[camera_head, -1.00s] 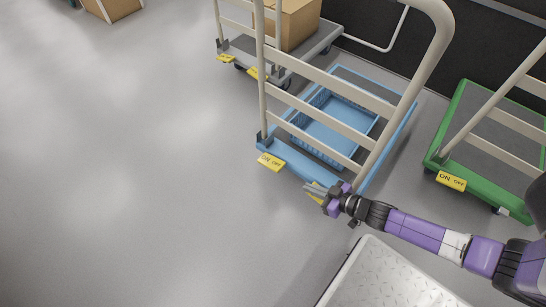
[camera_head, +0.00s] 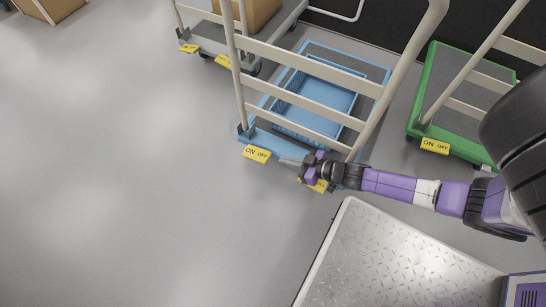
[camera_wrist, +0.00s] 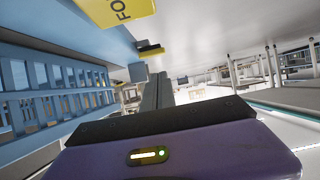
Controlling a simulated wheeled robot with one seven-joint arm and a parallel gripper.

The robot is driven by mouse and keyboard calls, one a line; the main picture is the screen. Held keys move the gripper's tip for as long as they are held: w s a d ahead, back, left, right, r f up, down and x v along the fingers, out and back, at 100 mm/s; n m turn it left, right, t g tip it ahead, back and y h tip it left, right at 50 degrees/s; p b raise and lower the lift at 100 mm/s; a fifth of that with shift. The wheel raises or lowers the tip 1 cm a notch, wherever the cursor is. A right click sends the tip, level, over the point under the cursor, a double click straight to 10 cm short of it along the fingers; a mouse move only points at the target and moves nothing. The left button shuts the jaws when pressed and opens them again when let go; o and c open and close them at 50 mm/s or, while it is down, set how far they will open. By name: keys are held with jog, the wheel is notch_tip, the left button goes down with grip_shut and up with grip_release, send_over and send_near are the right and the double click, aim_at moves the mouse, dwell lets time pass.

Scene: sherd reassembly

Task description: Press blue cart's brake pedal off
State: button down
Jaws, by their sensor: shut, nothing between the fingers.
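The blue cart (camera_head: 257,137) stands in the middle of the head view, with a beige rail handle and a blue basket (camera_head: 334,92) on its deck. A yellow ON/OFF pedal (camera_head: 256,153) sticks out at its left front corner. A second yellow pedal (camera_head: 318,187) lies by its right front corner, partly covered by my gripper. My gripper (camera_head: 284,161) is shut and empty, pointing left along the cart's front edge between the two pedals. In the wrist view, a yellow pedal (camera_wrist: 120,10) with lettering is close at the top, beside the blue deck side. I cannot tell whether the gripper touches anything.
A green cart (camera_head: 421,95) with its own yellow pedal (camera_head: 435,146) stands to the right. A grey cart (camera_head: 213,38) with a cardboard box (camera_head: 246,12) stands behind left. My metal base plate is in front. The floor (camera_head: 120,180) at left is clear.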

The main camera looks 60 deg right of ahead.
aim_at(266, 160)
jog(key=shift+b+x, duration=2.05)
jog(key=shift+x, duration=2.7)
